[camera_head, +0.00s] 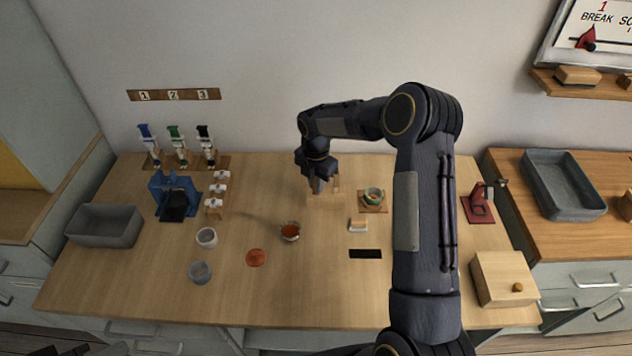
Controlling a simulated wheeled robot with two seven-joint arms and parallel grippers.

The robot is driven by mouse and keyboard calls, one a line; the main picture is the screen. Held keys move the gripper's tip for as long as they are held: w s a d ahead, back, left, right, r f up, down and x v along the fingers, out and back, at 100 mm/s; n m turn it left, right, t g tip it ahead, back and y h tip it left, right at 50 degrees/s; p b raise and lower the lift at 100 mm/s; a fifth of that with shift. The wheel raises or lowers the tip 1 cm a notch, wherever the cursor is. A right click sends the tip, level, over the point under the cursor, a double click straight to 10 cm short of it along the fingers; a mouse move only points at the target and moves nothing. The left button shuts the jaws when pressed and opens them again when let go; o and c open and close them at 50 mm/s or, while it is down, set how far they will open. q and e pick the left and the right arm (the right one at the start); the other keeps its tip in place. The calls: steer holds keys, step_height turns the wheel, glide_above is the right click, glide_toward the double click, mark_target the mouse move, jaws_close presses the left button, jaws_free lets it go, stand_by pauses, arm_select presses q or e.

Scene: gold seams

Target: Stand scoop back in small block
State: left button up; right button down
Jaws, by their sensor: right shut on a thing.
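My right gripper (318,187) reaches over the back middle of the table, pointing down, with its jaws shut on the scoop. The scoop is mostly hidden by the jaws and too small to make out clearly. A pale wooden block (334,186) shows just behind and beside the fingertips, partly covered by the gripper. I cannot tell whether the scoop touches it or is in it.
A blue press (175,195) and grey tray (104,226) are farther left.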

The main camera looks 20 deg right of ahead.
steer(key=shift+f, duration=0.25)
stand_by(0.3)
steer(key=c, duration=1.4)
jaws_free()
steer(key=shift+o, duration=0.2)
steer(key=shift+r, duration=0.1)
steer(key=shift+r+p, duration=1.5)
steer(key=shift+r, duration=1)
